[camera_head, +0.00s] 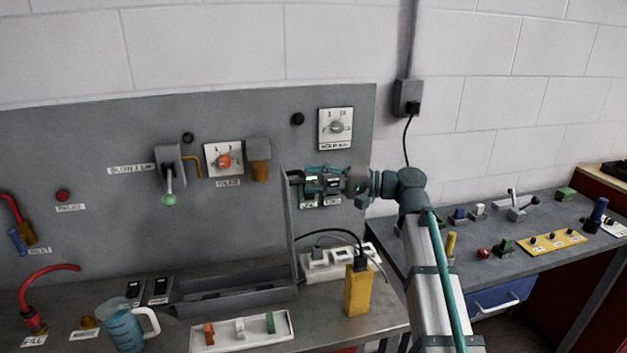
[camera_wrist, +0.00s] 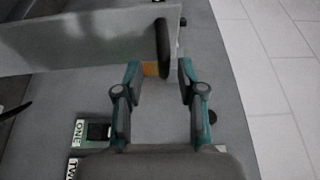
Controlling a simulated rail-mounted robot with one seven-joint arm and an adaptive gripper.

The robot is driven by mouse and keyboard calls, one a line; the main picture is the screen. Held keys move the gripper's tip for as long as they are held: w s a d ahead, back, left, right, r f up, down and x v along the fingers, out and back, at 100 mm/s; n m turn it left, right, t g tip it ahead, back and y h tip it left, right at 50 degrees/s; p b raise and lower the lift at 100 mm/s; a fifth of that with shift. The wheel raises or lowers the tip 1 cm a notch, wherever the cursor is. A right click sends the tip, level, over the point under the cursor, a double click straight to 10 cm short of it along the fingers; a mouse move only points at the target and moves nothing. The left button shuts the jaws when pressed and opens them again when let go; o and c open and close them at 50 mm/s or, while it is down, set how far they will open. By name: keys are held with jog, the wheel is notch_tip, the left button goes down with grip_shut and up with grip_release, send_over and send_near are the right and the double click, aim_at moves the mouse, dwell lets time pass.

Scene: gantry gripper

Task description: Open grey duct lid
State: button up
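The grey duct (camera_head: 180,306) is a long open trough on the bench. Its grey lid (camera_head: 290,235) stands upright at the duct's right end, seen almost edge-on. In the wrist view the lid (camera_wrist: 80,40) is a broad plate, with a dark elongated handle (camera_wrist: 163,48) near its end. My gripper (camera_head: 294,178) is beside the upper part of the lid, in front of the back panel. In the wrist view my gripper (camera_wrist: 160,72) has its fingers apart, with the handle just beyond and between the tips. I cannot tell whether they touch.
The back panel carries a lever (camera_head: 169,185), an orange knob (camera_head: 224,161) and an upper dial (camera_head: 337,127). A yellow plug block (camera_head: 358,290) with a cable, a white power strip (camera_head: 325,262), a switch tray (camera_head: 240,330) and a blue jug (camera_head: 122,325) stand on the bench.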

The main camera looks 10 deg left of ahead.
jog(key=d, duration=1.1)
jog(key=shift+d, duration=0.3)
jog(key=shift+f, duration=0.15)
